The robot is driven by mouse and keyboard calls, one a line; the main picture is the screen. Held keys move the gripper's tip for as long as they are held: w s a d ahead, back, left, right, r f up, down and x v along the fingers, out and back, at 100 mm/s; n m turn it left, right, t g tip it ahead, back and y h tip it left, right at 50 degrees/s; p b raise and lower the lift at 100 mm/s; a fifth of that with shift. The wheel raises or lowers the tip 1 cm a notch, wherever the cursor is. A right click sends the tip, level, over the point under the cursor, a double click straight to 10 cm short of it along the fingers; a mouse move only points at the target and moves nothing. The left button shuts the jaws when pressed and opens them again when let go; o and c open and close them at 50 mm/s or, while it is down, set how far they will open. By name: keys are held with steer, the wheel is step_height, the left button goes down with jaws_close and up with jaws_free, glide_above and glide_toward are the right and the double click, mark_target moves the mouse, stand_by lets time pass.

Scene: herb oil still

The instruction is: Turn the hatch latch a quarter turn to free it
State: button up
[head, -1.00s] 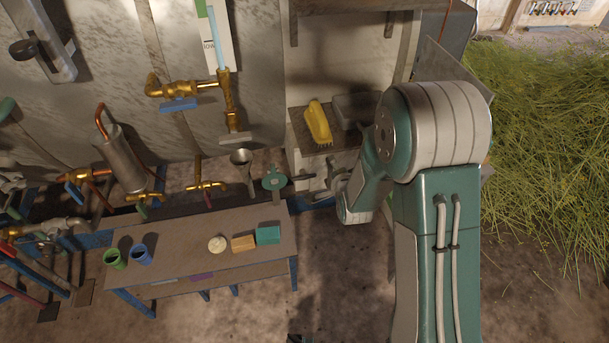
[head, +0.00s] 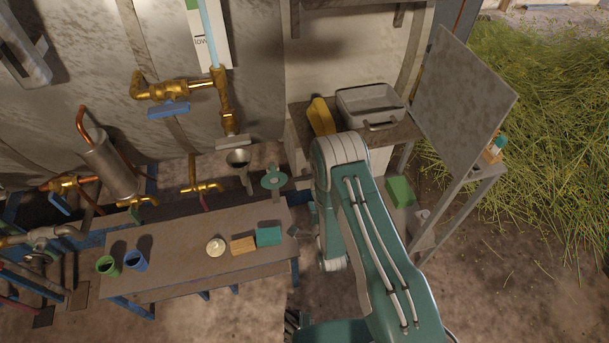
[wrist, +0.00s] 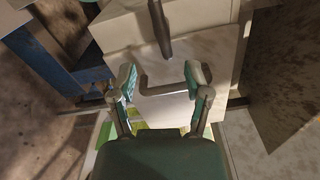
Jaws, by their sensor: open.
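A dark lever (wrist: 159,30), which looks like the hatch latch, points along the picture's height on a pale cabinet face in the wrist view. Below it on that face is a bent metal bar handle (wrist: 168,91). My gripper (wrist: 160,83) is open and empty, with its two fingers spread on either side of the bar in the picture. The fingertips lie below the lever's lower end; I cannot tell how far they are from the face. In the head view my arm hides the cabinet front, and I cannot make out the latch there.
A bench (head: 190,272) with cups and blocks stands at left. Above the cabinet are a yellow brush (head: 321,117) and a grey tub (head: 371,104). A grey panel (head: 463,95) and a green box (head: 400,191) stand right of my arm. Brass valves (head: 165,92) line the wall.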

mark_target(306, 178)
steer(key=x, duration=0.9)
steer(key=shift+w, duration=0.1)
jaws_close()
